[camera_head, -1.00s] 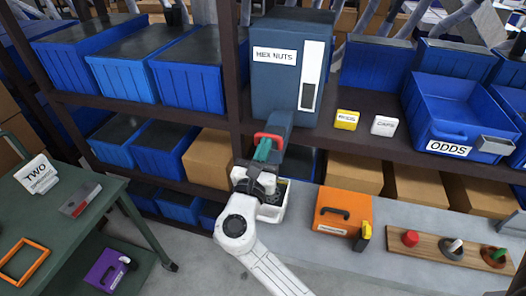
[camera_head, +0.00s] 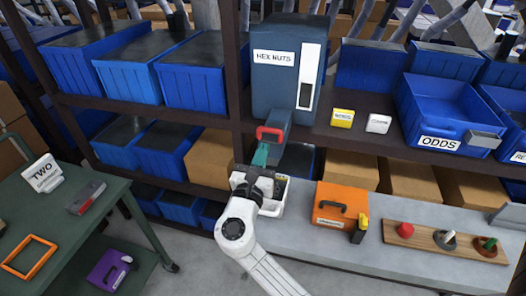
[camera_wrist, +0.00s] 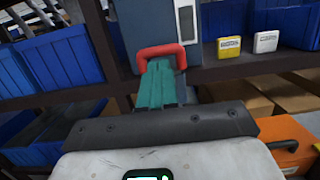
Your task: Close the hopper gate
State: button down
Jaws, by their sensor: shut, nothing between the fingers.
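The hopper (camera_head: 287,62) is a dark blue-grey box labelled HEX NUTS, with a pale sight window, on the shelf. A chute (camera_head: 279,122) slopes down from its base. The hopper gate (camera_head: 270,133) has a red U-shaped handle on the chute; it also shows in the wrist view (camera_wrist: 162,50). My gripper (camera_head: 262,153) has teal fingers, shut and empty, just below the red handle. In the wrist view my gripper (camera_wrist: 162,68) reaches up to the handle, its tips overlapping the handle's opening. I cannot tell whether they touch it.
A white bin (camera_head: 270,200) with dark contents stands under the chute, partly behind my wrist. An orange case (camera_head: 340,205) and a wooden peg board (camera_head: 445,240) sit to its right on the grey bench. Yellow (camera_head: 342,118) and white (camera_head: 378,123) boxes stand right of the hopper.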

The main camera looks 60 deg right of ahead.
jog(key=b+v, duration=0.2)
jog(key=v, duration=0.7)
jog(key=shift+a+f, duration=0.15)
jog(key=shift+a, duration=0.1)
jog(key=s+d+f+m+g+y, duration=0.2)
jog(key=s+f+m+y, duration=0.3)
jog(key=f+m, duration=0.2)
jog(key=s+d+f+m+g+y, duration=0.2)
jog(key=s+f+m+y, duration=0.3)
jog(key=f, duration=0.3)
jog(key=s+a+f+m+g+y, duration=0.1)
jog(key=s+a+f+m+y, duration=0.6)
jog(key=a+m, duration=0.3)
jog(key=shift+s+a+f+g+y, duration=0.3)
jog(key=shift+s+y, duration=0.3)
jog(key=shift+y, duration=0.3)
